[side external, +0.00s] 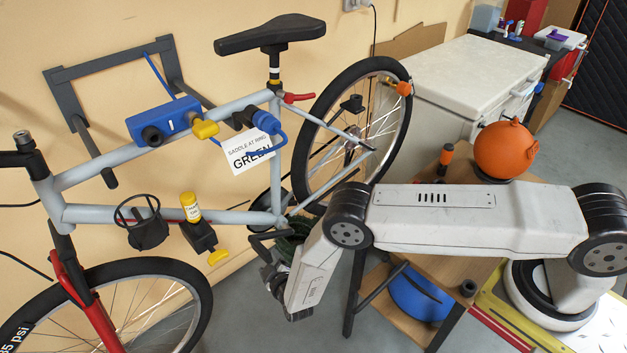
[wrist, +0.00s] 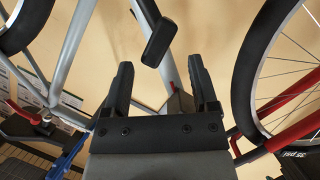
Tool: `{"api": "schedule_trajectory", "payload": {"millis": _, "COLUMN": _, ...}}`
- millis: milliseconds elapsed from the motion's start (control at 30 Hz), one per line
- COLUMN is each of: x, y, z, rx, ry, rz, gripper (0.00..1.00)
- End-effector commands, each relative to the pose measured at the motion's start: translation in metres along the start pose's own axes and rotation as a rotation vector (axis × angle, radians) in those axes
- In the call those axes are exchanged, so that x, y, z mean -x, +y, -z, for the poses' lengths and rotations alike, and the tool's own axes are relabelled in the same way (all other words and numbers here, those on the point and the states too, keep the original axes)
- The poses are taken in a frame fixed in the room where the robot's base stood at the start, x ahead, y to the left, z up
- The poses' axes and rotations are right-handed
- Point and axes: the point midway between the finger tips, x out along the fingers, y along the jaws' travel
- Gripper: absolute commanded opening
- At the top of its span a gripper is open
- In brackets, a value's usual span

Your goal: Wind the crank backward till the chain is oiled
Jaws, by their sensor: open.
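The bicycle (side external: 165,140) hangs beside the wall, with its grey frame and two wheels in the side view. A black crank arm with a pedal (side external: 264,238) shows low on the frame near the rear wheel, partly hidden by my arm. In the wrist view, a black pedal (wrist: 159,42) on its crank arm lies ahead of my fingers, between their lines and beyond the tips. My gripper (wrist: 160,75) is open, with nothing between its fingers. In the side view my gripper (side external: 271,278) is just below the crank. The chain cannot be made out.
A wooden bench (side external: 465,215) carries an orange ball-shaped object (side external: 505,150). A white cabinet (side external: 455,75) stands behind. The front wheel (wrist: 270,70) is close on the right.

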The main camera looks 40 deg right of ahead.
Motion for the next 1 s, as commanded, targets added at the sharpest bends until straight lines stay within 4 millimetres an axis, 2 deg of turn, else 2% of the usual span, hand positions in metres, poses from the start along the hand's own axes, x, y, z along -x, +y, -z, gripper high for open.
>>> {"api": "schedule_trajectory", "payload": {"millis": 500, "x": -0.046, "y": 0.001, "z": -0.001, "rx": -0.001, "ry": -0.001, "rz": -0.001, "gripper": 0.76}}
{"api": "schedule_trajectory", "payload": {"millis": 700, "x": -0.057, "y": 0.000, "z": -0.001, "rx": 0.000, "ry": -0.001, "rz": 0.000, "gripper": 0.76}}
{"api": "schedule_trajectory", "payload": {"millis": 1000, "x": -0.062, "y": 0.001, "z": -0.001, "rx": 0.000, "ry": -0.001, "rz": 0.001, "gripper": 0.76}}
